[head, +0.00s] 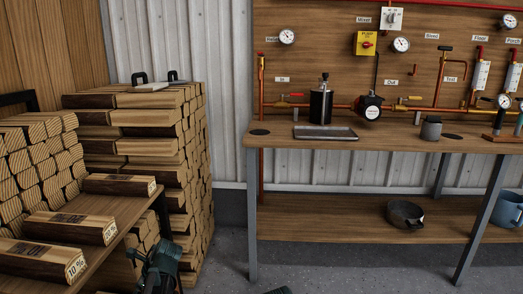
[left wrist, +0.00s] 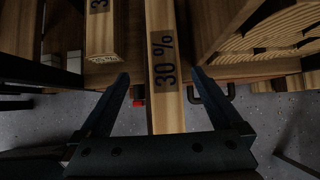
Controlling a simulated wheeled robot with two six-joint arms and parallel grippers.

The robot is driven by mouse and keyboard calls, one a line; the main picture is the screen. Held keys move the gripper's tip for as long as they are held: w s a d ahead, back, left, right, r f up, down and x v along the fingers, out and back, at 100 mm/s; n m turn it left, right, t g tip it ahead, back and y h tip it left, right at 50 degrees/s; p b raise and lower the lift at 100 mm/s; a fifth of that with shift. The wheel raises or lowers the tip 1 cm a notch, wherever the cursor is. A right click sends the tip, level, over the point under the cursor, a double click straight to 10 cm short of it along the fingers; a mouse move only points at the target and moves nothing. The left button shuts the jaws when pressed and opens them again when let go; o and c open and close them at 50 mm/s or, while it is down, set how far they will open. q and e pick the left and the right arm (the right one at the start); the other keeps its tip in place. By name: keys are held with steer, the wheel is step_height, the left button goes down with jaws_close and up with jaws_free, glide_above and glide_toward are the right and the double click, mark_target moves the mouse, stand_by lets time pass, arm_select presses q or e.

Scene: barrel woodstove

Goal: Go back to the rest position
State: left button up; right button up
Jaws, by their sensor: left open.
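My left arm's dark green end (head: 162,264) shows at the bottom of the head view, right of the wooden bench edge; its fingers are hard to make out there. In the left wrist view my left gripper (left wrist: 161,75) is open, with two dark fingers spread apart. A squared wood piece marked "30 %" (left wrist: 163,45) shows between the fingers, with gaps on both sides. I cannot tell whether it is between the jaws or beyond them. A second marked piece (left wrist: 101,38) lies left of it.
A bench (head: 105,262) at the left carries several split logs, with marked ones (head: 120,185) along it. A tall firewood stack (head: 190,150) stands behind. Grey floor (head: 228,245) lies between.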

arm_select(q)
steer(key=shift+r, duration=0.15)
steer(key=w+p+v, duration=0.1)
steer(key=p+v, duration=1)
steer(key=v, duration=0.3)
steer(key=b+x, duration=0.5)
steer(key=x, duration=0.2)
steer(key=b+x, duration=0.6)
steer(key=x, duration=0.1)
steer(key=s+b+x, duration=0.1)
steer(key=b+x, duration=0.4)
steer(key=x, duration=0.2)
steer(key=shift+d+b, duration=0.15)
steer(key=shift+b, duration=0.2)
steer(key=shift+a, duration=0.25)
steer(key=shift+d+r+p, duration=0.1)
steer(key=shift+r+p, duration=0.35)
steer(key=shift+p, duration=0.2)
